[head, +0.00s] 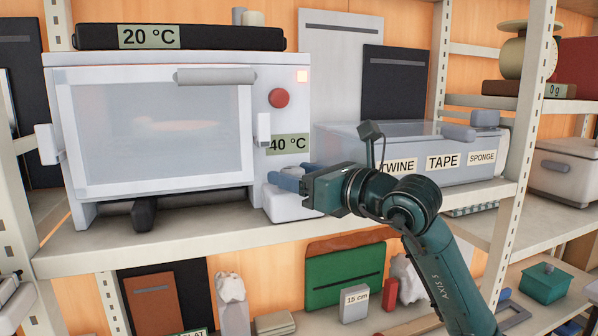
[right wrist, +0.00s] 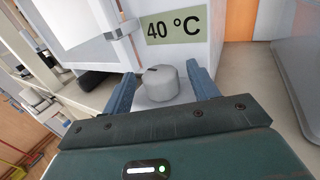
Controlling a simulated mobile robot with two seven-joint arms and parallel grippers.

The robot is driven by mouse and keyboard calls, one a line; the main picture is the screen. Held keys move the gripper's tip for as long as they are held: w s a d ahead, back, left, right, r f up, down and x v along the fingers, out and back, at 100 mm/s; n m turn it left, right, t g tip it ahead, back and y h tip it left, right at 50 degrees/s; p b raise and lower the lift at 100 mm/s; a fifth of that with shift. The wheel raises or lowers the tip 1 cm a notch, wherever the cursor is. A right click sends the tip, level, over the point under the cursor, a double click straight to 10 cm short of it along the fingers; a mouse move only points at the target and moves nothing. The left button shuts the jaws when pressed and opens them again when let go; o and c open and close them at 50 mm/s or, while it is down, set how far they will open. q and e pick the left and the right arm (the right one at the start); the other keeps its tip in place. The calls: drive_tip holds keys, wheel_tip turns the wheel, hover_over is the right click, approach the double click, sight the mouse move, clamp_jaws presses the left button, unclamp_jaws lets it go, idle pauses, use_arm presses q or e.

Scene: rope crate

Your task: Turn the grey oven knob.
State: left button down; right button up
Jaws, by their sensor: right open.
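The white oven (head: 265,75) stands on the shelf with its glass door (head: 150,125) shut; a blurred pale shape shows behind the glass. The grey knob (right wrist: 160,84) sits on the oven's lower right front, below a 40 °C label (right wrist: 174,27). My right gripper (head: 275,180) is at that corner in the head view, where it hides most of the knob. In the right wrist view its blue fingers are open, one on each side of the knob, and a gap shows beside it. I cannot tell whether either finger touches it. My left gripper is not in view.
A red button (head: 278,98) and a white latch (head: 263,130) are on the oven front above my gripper. A clear bin (head: 345,140) labelled TWINE, TAPE and SPONGE stands to the right. A black bar reading 20 °C (head: 150,37) lies on top of the oven.

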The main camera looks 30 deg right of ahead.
drive_tip(key=c, duration=1)
